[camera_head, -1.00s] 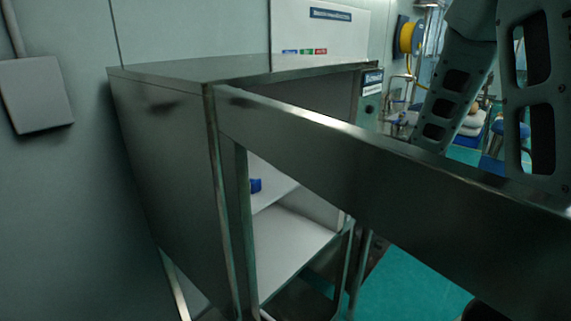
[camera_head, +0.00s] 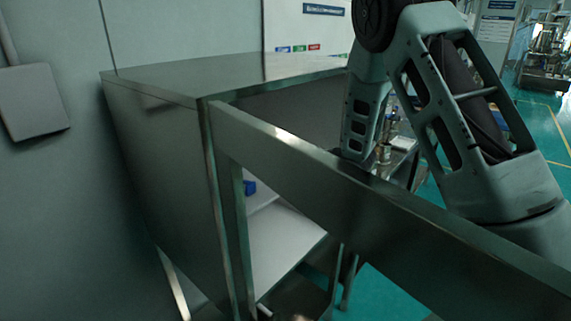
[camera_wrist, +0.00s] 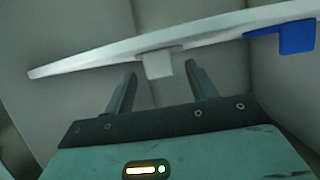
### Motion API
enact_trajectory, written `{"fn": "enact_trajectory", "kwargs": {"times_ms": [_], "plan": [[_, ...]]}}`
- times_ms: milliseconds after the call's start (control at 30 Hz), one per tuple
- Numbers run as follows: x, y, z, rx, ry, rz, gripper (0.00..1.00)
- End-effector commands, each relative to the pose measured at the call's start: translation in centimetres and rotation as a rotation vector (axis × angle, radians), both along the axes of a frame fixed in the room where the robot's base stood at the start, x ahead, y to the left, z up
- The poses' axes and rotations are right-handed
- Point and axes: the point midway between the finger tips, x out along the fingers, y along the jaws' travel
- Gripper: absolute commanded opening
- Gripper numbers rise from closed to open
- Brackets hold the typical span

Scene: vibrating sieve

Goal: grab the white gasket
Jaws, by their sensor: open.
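The white gasket (camera_wrist: 215,35) shows in the wrist view as a thin, flat white piece, seen nearly edge-on and tilted across the top. A short white tab (camera_wrist: 158,64) hangs from its lower side, and a blue tab (camera_wrist: 296,38) is at its right. My gripper (camera_wrist: 160,74) is open, with its fingertips on either side of the white tab and no clear grip on it. In the head view, a small part of the gasket (camera_head: 262,199) and its blue tab (camera_head: 250,187) show inside the cabinet; my gripper is hidden there.
The metal cabinet (camera_head: 150,140) has an open front with a wide crossbar (camera_head: 300,165) and a light shelf (camera_head: 280,250) below. Grey walls (camera_wrist: 60,35) enclose the gasket closely. Open green floor (camera_head: 535,125) lies at the right.

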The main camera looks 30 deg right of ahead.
Motion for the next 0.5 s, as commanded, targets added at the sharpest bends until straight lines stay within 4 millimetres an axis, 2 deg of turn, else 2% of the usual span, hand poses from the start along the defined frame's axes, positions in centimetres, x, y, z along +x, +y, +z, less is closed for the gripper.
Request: {"fn": "enact_trajectory", "kwargs": {"times_ms": [133, 400, 433, 500], "plan": [[1.25, 0.51, -0.45, 0.0, 0.001, 0.002, 0.56], [1.52, 0.53, -0.68, 0.0, 0.0, 0.001, 0.56], [1.52, 0.53, -0.68, 0.0, 0.0, 0.001, 0.54], [1.52, 0.53, -0.67, 0.0, 0.0, 0.001, 0.34]]}}
